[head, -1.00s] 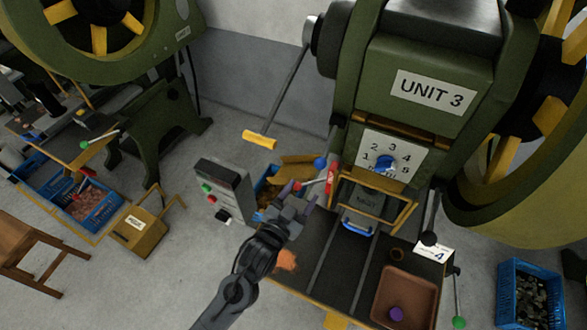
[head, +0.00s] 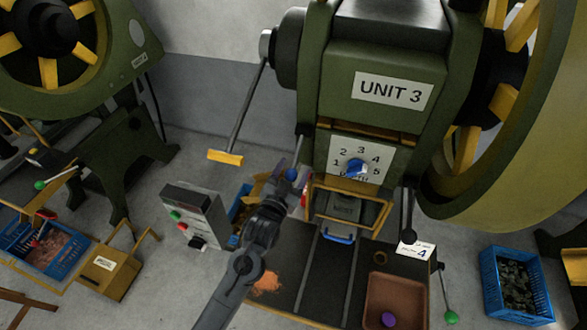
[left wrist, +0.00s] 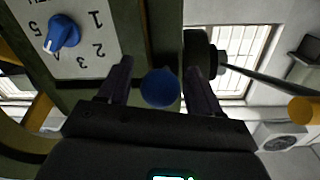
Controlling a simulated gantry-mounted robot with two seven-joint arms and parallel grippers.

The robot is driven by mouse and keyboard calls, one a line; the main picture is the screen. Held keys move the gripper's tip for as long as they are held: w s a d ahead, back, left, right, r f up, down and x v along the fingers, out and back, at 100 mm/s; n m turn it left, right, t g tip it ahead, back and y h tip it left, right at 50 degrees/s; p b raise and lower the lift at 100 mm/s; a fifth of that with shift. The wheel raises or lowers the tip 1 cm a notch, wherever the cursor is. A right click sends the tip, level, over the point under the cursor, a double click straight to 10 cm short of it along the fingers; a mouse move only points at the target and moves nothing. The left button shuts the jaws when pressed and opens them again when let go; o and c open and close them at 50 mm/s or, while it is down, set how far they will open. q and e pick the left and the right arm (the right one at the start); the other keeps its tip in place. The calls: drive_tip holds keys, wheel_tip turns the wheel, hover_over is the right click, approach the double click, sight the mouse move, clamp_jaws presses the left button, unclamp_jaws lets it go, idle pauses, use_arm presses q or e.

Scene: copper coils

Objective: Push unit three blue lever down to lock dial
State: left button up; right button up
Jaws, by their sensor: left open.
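The UNIT 3 press (head: 395,92) stands at the centre right in the head view. Its white dial plate (head: 376,150) carries a blue dial (head: 356,168), which also shows at upper left in the left wrist view (left wrist: 63,32). The lever's blue ball (head: 291,174) is left of the dial plate. In the left wrist view the blue ball (left wrist: 160,88) sits between the two fingers. My left gripper (left wrist: 160,85) is open around it; I cannot tell whether the fingers touch it. In the head view my left gripper (head: 282,184) is partly hidden by its wrist. My right gripper is not in view.
A control box (head: 196,213) with buttons stands left of my arm. A yellow-handled lever (head: 226,157) hangs at the left. A brown tray (head: 394,299) with a purple knob lies on the press bed. A blue crate (head: 516,285) stands on the floor at right.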

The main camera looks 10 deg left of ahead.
use_arm(q)
drive_tip(key=shift+w+d, duration=0.15)
drive_tip(key=shift+w, duration=0.45)
drive_tip(key=shift+c, duration=0.3)
clamp_jaws()
